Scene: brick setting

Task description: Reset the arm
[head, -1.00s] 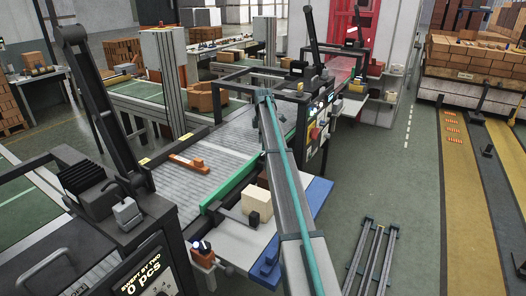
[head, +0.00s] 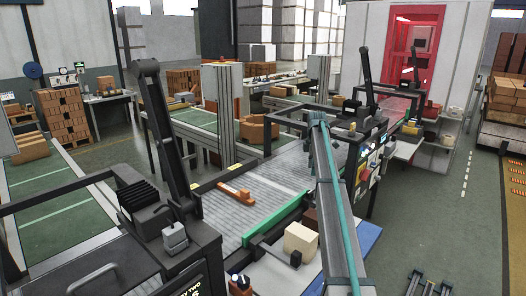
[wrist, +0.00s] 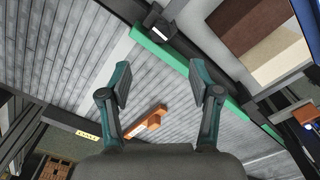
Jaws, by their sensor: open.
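My gripper (wrist: 158,88) is open in the wrist view, its two teal and dark fingers spread wide with nothing between the pads. Beyond the fingers lies the ribbed grey conveyor bed (wrist: 75,60), some way off. In the head view my grey and teal arm crosses the centre right, over the station. The gripper itself cannot be made out there.
An orange-brown piece (head: 236,193) lies on the conveyor bed; it also shows in the wrist view (wrist: 146,122). A cream block (head: 301,240) sits beyond the green rail (head: 275,222). Black frame posts (head: 165,125) stand around the bed. The floor at right is mostly open.

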